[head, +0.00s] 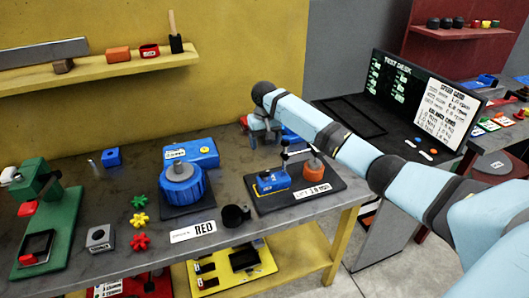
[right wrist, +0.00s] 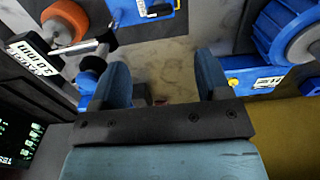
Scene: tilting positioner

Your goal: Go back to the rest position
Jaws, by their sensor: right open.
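My right arm reaches in from the right in the head view, over the right part of the workbench (head: 130,225). Its gripper (head: 262,138) points down near the bench's back edge, behind the black board (head: 322,190) with a small blue device (head: 272,182) and an orange round part (head: 315,168). In the right wrist view my right gripper (right wrist: 163,82) has its two blue fingers wide apart, with nothing between them but bench top. The blue positioner (head: 183,182) with its round drum stands left of the gripper, apart from it. My left gripper is not in view.
A green press (head: 50,205) stands at the bench's left. Red and yellow star knobs (head: 139,219), a grey block (head: 100,238) and a black cup (head: 236,216) lie along the front. A yellow shelf (head: 90,73) hangs behind. A dark screen (head: 425,100) stands at the right.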

